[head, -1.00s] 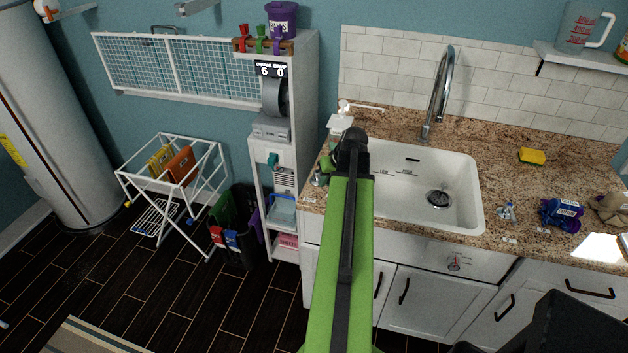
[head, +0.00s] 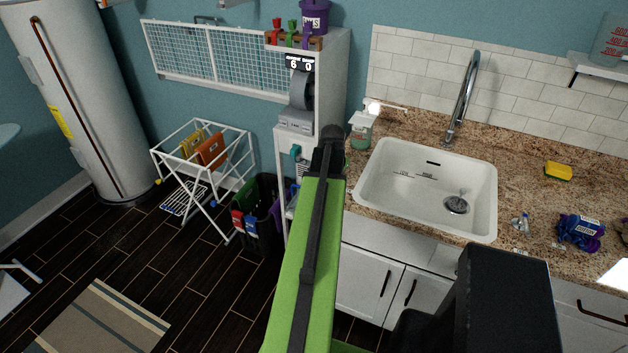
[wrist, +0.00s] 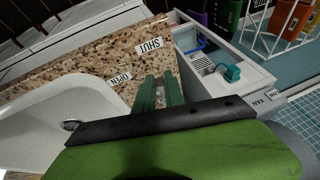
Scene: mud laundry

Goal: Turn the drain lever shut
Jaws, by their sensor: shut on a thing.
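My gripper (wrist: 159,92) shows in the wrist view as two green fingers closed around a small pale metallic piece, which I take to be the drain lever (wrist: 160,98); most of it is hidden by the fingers. Two printed labels lie on the granite counter beside it: SHUT (wrist: 150,47) and OPEN (wrist: 120,81). The fingers point between the sink and the shelf unit, nearer the counter's left end in the head view. There, my own arm hides the fingers and the lever. The white sink (head: 395,185) has an open-looking drain hole (head: 456,205).
A yellow sponge (head: 558,171) and a purple bag (head: 580,232) lie to the right. The white shelf unit (head: 330,80) and drying rack (head: 205,165) stand left; dark floor is open there.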

